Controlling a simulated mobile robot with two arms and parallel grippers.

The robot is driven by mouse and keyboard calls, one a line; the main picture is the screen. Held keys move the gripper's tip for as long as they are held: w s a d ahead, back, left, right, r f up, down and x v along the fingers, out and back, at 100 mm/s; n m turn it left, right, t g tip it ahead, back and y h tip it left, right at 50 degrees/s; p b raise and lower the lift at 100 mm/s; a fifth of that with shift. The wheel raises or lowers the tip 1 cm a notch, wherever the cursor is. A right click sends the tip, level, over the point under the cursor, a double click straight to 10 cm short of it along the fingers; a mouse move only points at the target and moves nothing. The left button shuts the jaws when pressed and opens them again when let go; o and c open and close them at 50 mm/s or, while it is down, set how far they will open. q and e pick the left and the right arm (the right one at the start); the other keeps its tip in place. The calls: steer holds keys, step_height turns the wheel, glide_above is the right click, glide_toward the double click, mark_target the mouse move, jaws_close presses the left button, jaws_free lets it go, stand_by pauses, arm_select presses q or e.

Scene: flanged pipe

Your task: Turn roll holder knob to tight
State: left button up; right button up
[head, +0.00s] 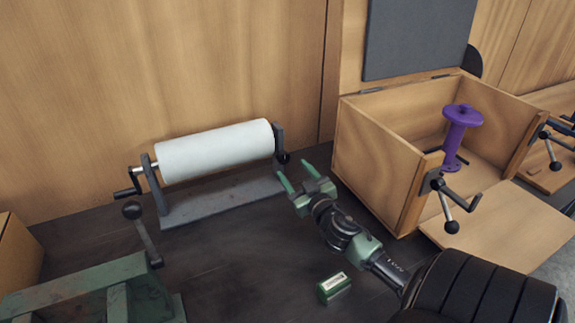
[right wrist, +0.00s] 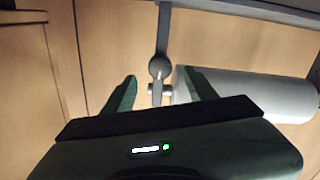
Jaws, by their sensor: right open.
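The roll holder (head: 225,202) stands against the wooden back wall in the head view, with a white roll (head: 215,150) on its bar. Its dark round knob (head: 284,158) is on the outer side of the right upright. My right gripper (head: 296,176) is open, just in front and to the right of the knob. In the right wrist view the knob (right wrist: 159,68) shows beyond and between the two open green fingers (right wrist: 163,90). It looks apart from them, and the gripper is empty. The knob's turn position cannot be told. My left gripper is not in view.
A crank (head: 126,193) sits on the holder's left end. A wooden box (head: 385,170) with a purple spool (head: 461,135) stands close right of my gripper. A green vise-like tool (head: 95,290) with a lever is at lower left. A small green block (head: 333,287) lies in front.

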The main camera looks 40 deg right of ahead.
mark_target(285, 160)
steer(key=x, duration=0.5)
steer(key=shift+c, duration=0.4)
jaws_close()
